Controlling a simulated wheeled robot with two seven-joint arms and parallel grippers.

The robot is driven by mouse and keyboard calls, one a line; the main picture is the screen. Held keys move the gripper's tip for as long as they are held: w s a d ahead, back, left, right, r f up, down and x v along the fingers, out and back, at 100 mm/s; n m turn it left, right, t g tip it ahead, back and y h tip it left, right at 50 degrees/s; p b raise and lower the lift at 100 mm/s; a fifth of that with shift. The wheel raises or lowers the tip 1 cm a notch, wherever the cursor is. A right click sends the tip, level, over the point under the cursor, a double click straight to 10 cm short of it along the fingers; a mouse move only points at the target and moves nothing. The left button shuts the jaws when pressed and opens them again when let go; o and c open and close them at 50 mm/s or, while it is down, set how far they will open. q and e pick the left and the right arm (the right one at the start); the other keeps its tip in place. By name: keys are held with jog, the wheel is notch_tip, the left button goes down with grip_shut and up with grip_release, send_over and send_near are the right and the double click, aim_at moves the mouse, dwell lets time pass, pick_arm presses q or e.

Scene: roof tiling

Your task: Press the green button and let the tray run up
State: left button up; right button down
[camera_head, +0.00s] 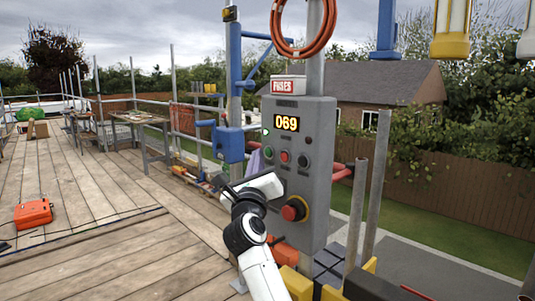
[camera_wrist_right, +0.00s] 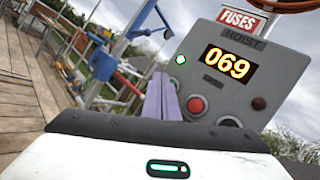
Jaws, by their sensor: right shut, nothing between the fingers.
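The grey hoist control box (camera_head: 299,185) stands on a post, and its display (camera_head: 287,122) reads 069. The green button (camera_head: 268,152) is at the left of its button row. A red button (camera_head: 284,156) sits beside it. My right gripper (camera_head: 256,153) is shut and empty, with its lavender fingers just left of the green button; I cannot tell whether they touch it. I cannot make out the tray. My left gripper is out of view.
A large red stop knob (camera_head: 294,209) on a yellow ring is low on the box. A small green lamp (camera_wrist_right: 180,59) is lit. A blue bracket (camera_head: 229,143) stands left of the box. An orange case (camera_head: 33,213) lies on the plank deck (camera_head: 110,240), which is mostly clear.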

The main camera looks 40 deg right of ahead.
jog(key=shift+d, duration=0.1)
jog(key=shift+d+p, duration=0.35)
